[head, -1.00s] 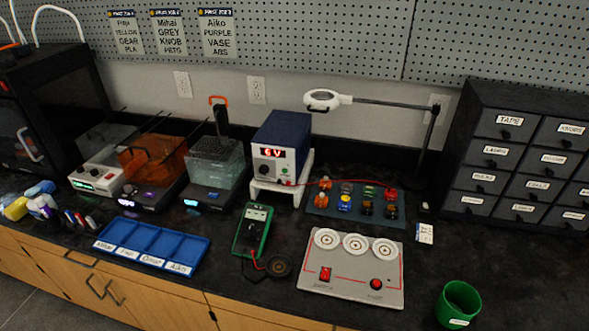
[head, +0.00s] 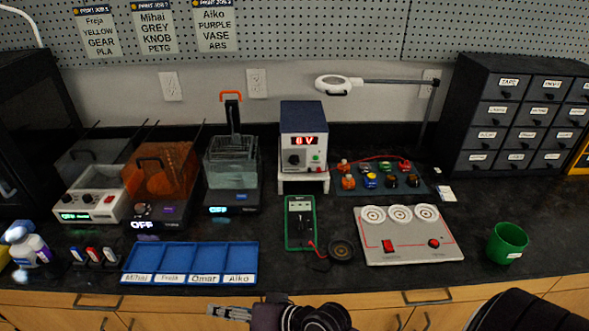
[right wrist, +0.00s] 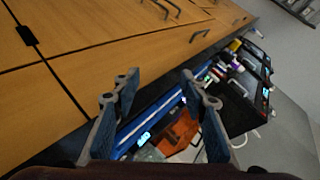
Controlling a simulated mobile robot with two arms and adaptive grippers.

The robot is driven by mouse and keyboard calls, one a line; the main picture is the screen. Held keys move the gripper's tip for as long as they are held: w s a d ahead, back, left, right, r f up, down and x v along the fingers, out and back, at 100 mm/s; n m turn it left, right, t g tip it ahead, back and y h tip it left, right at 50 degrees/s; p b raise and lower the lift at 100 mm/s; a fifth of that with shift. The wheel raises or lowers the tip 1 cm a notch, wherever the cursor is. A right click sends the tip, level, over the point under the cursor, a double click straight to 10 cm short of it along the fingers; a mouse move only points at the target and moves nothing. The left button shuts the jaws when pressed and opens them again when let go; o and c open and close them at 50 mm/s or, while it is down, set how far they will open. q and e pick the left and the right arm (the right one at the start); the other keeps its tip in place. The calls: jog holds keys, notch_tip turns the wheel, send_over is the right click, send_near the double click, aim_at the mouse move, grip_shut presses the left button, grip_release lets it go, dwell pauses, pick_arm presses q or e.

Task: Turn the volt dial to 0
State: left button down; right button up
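The power supply (head: 303,122) is a dark blue box with a white front, standing on a white stand against the back wall. Its red display (head: 305,140) shows what looks like 6 V, though the digit is small. The black volt dial (head: 294,159) is below the display at left; its pointer setting is too small to read. My right gripper (head: 228,312) is at the bottom edge of the head view, pointing left, well in front of the supply. The right wrist view shows its fingers (right wrist: 158,92) spread with nothing between them. My left gripper is not in view.
A green multimeter (head: 300,221) and black coil lie in front of the supply. A grey switch panel (head: 410,250), green cup (head: 507,243) and blue sorting tray (head: 190,258) line the bench front. A glass tank stands left of the supply, and a connector board (head: 425,186) right.

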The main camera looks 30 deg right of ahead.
jog(key=w+d+r+m+t, duration=0.2)
jog(key=w+r+m+t, duration=0.3)
jog(key=r, duration=0.4)
jog(key=w+d+r+m+t, duration=0.3)
jog(key=w+r+m, duration=0.2)
jog(key=r+m, duration=0.3)
jog(key=w+d+r+m+t+h, duration=0.1)
jog(key=w+d+m+h, duration=0.2)
jog(key=d+m+h, duration=0.3)
jog(key=w+d+r+m+t+h, duration=0.1)
jog(key=w+d+m+h, duration=0.25)
jog(key=d+m, duration=0.4)
jog(key=m+g+h, duration=0.4)
jog(key=m+h, duration=0.2)
jog(key=m, duration=0.5)
send_near(295, 162)
jog(key=shift+w+a+r+n, duration=0.25)
jog(key=shift+w+a, duration=0.15)
jog(key=shift+w, duration=0.05)
jog(key=shift+d+f+g+h, duration=0.15)
jog(key=shift+d+g+h, duration=0.1)
jog(key=shift+d+g, duration=0.1)
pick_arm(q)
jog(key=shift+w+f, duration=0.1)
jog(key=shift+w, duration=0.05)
pick_arm(e)
jog(key=shift+x, duration=3.8)
